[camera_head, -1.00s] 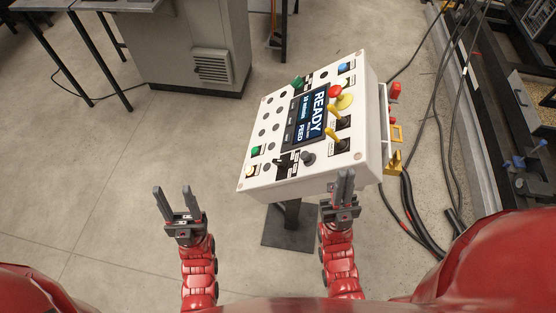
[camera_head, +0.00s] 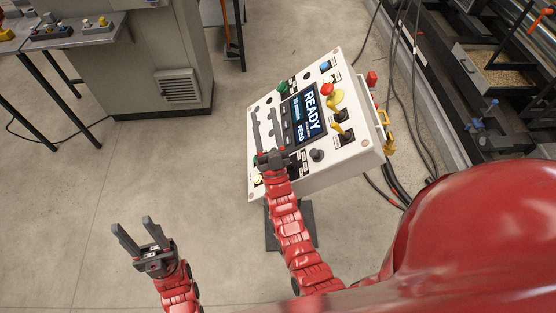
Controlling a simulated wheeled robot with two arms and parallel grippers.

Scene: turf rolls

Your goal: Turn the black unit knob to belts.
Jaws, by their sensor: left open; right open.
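The white control box (camera_head: 345,165) has a screen (camera_head: 306,113) reading READY and FEED. A round dark knob (camera_head: 316,155) sits on its face below the screen. Another black selector, beside a dark label plate, is largely hidden behind my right gripper. The small labels are too small to read, so I cannot tell which knob is the unit knob or where it points. My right gripper (camera_head: 264,110) is open over the left part of the panel, its fingers pointing up the picture; contact cannot be told. My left gripper (camera_head: 131,222) is open and empty over the floor at lower left.
On the panel are a red button (camera_head: 327,89), yellow levers (camera_head: 343,133), a blue button (camera_head: 324,66) and a green button (camera_head: 283,88). A grey cabinet (camera_head: 140,60) stands at upper left. Cables (camera_head: 413,110) and a dark machine frame (camera_head: 470,100) lie to the right.

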